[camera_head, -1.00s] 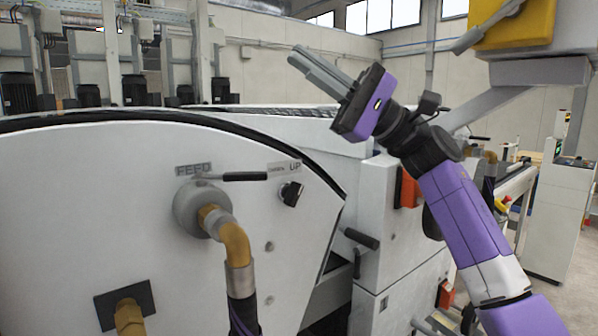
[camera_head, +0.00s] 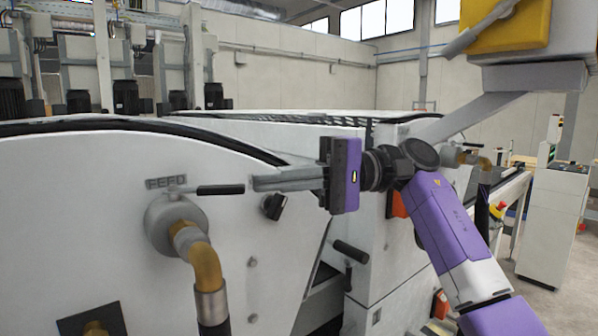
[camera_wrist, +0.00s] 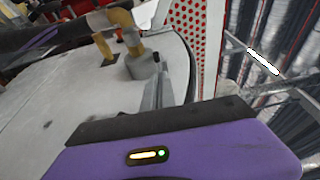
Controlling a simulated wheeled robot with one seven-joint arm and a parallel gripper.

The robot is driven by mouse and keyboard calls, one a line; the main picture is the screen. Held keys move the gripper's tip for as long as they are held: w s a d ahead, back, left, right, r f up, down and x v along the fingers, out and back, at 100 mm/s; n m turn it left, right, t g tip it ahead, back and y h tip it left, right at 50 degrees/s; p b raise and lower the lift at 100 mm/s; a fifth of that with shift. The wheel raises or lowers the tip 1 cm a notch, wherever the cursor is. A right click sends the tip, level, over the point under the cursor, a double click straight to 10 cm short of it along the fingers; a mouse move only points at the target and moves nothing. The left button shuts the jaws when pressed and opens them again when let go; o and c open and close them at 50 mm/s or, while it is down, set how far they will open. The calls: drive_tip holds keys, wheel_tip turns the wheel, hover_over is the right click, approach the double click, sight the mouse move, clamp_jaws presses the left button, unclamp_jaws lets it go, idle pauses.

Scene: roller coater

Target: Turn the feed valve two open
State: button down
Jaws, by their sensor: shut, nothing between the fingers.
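A feed valve (camera_head: 172,222) with a grey round body sits on the white machine side, under a FEED label (camera_head: 166,183). Its lever, with a black grip (camera_head: 220,190), points right and is about level. The valve body also shows in the wrist view (camera_wrist: 143,66). A brass elbow (camera_head: 205,263) and hose run down from it. My gripper (camera_head: 256,184) is shut and empty, pointing left. Its fingertips are close to the right end of the black grip; I cannot tell if they touch. In the wrist view, the fingers (camera_wrist: 160,94) reach toward the valve.
A black selector knob (camera_head: 273,207) is just below my fingers on the same panel. A black handle (camera_head: 350,251) juts out lower right. Another brass pipe fitting (camera_head: 470,159) shows farther back at the right. A grey control cabinet (camera_head: 550,220) stands far right.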

sight(221, 190)
drive_tip(key=shift+p+x, duration=0.3)
drive_tip(key=shift+x, duration=1.6)
drive_tip(key=shift+f+t+b, duration=0.15)
drive_tip(key=shift+t+b, duration=0.15)
drive_tip(key=shift+b, duration=0.2)
